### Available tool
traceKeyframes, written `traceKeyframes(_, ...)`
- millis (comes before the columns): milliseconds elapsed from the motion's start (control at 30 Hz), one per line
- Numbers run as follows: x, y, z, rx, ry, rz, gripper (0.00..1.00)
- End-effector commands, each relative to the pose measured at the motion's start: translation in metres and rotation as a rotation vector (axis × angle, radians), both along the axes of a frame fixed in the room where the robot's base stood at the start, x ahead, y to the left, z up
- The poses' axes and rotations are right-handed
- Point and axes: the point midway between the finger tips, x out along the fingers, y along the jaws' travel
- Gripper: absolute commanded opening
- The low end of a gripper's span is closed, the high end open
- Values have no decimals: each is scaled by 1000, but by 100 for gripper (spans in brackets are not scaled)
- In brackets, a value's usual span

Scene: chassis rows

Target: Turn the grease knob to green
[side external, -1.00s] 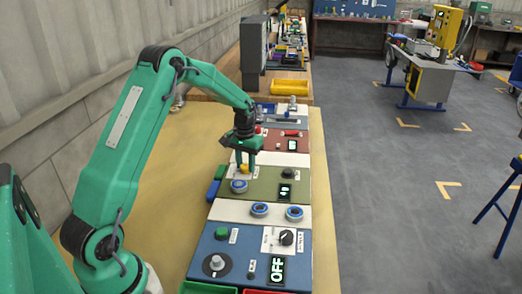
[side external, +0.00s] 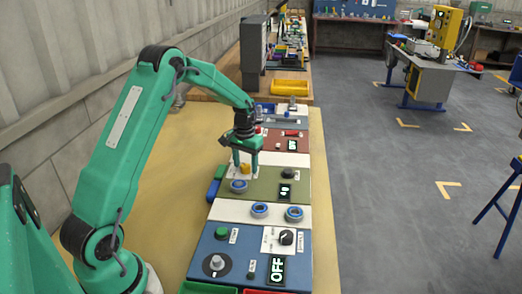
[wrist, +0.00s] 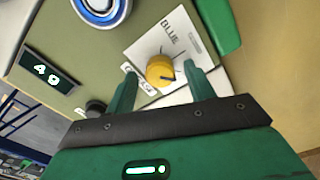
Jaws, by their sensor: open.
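A yellow knob (wrist: 160,70) with a dark pointer mark sits on a white plate (wrist: 186,34) lettered BLUE. In the side view the yellow knob (side external: 245,169) shows between my fingers, on the green panel (side external: 262,190). My gripper (wrist: 162,73) is open, with one finger on each side of the knob. In the side view my gripper (side external: 246,168) points down over the panel's back left. Whether the fingers touch the knob cannot be told.
On the same panel are a blue ring (side external: 239,186), a black knob (side external: 289,173) and a display (side external: 286,191) reading 40 or similar. A blue panel (side external: 240,250) with knobs and an OFF display is nearer; a red panel (side external: 274,138) is behind.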

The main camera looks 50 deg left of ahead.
Motion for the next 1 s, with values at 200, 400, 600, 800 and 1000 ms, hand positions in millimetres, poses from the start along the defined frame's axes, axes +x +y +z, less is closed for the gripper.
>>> traceKeyframes(200, 0, 0, 12, 1, -2, 0, 54)
traceKeyframes(400, 1, 0, 36, 1, -4, 0, 54)
traceKeyframes(600, 1, 0, 62, 1, -4, 0, 54)
traceKeyframes(800, 0, 0, 76, 1, -2, 0, 54)
traceKeyframes(1000, 0, 0, 78, 0, 0, 0, 54)
